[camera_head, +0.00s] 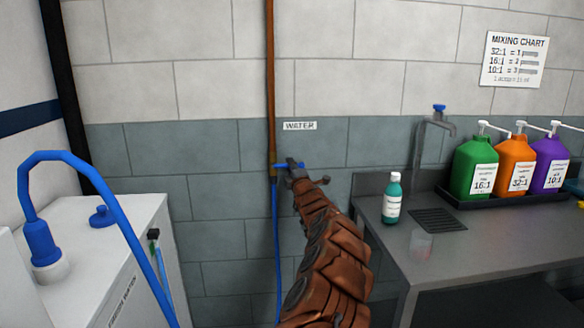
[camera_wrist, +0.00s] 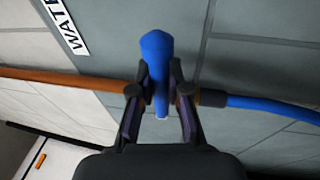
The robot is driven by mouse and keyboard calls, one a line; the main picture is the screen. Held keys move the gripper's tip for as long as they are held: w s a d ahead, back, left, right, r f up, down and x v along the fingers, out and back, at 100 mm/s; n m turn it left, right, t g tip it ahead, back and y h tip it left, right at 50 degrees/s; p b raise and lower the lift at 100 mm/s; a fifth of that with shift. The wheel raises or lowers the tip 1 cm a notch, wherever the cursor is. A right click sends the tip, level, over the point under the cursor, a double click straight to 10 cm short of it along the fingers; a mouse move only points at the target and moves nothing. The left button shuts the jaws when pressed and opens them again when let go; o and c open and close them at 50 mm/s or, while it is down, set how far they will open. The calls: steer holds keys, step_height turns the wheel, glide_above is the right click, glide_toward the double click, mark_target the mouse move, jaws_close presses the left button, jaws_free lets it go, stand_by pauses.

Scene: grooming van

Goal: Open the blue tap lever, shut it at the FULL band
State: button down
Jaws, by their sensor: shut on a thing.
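The blue tap lever (camera_head: 277,166) is on the copper pipe (camera_head: 270,90) on the wall, below the WATER sign (camera_head: 300,126). In the wrist view the lever (camera_wrist: 156,60) lies across the pipe's line. My gripper (camera_head: 289,172) is shut on the lever; in the wrist view its two fingers (camera_wrist: 160,98) stand on either side of it. A blue hose (camera_head: 277,245) runs down from the tap. The white tank (camera_head: 90,245) at the left has a black fitting with a pale blue tube (camera_head: 163,265) on its side. I cannot make out a FULL band.
A thick blue hose (camera_head: 100,185) arches over the tank, beside a blue cap (camera_head: 102,216). At the right, a grey counter (camera_head: 460,265) holds a teal bottle (camera_head: 392,200), a clear cup (camera_head: 421,243) and a tray of pump jugs (camera_head: 515,170). A sink tap (camera_head: 435,125) stands behind.

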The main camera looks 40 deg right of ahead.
steer(key=shift+f, duration=0.1)
steer(key=c, duration=1.1)
jaws_free()
steer(key=shift+s, duration=0.1)
steer(key=shift+v, duration=5.95)
